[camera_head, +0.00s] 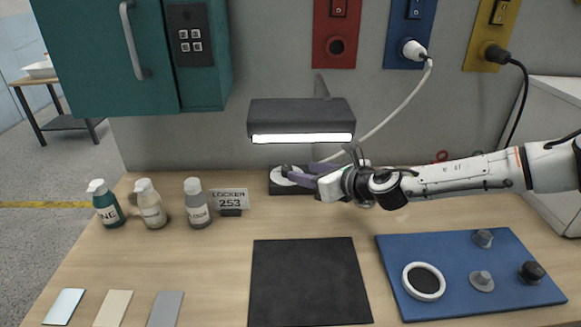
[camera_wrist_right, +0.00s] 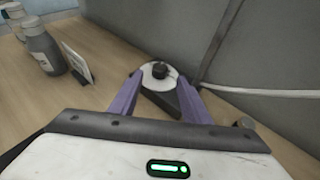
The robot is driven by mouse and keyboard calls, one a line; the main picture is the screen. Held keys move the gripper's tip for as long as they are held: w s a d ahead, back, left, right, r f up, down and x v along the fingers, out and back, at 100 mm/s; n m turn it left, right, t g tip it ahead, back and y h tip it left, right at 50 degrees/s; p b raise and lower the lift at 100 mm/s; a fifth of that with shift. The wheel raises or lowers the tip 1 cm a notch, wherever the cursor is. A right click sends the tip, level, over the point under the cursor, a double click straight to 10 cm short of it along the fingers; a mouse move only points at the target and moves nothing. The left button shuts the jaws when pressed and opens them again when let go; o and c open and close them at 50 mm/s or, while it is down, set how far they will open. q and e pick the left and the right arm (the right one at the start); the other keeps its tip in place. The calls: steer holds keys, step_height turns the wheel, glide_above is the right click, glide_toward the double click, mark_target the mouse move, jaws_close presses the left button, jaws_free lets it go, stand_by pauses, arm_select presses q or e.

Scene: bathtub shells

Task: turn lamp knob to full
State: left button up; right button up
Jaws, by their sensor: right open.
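The desk lamp (camera_head: 301,118) has a dark hood with a lit white strip. Its dark base (camera_head: 292,188) stands at the back of the table and carries a pale round dial with a black knob (camera_head: 287,169). In the right wrist view the knob (camera_wrist_right: 160,71) sits on the white dial (camera_wrist_right: 158,82), ahead of and between the fingertips. My right gripper (camera_head: 302,176) reaches in from the right, with its purple fingers at the dial. It is open, and its fingers (camera_wrist_right: 159,86) lie either side of the dial. Contact with the knob cannot be told. My left gripper is out of view.
Several pump bottles (camera_head: 150,207) and a "LOCKER 253" sign (camera_head: 231,200) stand left of the lamp base. A black mat (camera_head: 308,282) and a blue board (camera_head: 455,270) with a ring and several knobs lie in front. A teal cabinet (camera_head: 110,60) hangs at upper left.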

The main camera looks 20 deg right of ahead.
mark_target(290, 169)
steer(key=x, duration=0.7)
steer(key=c, duration=1)
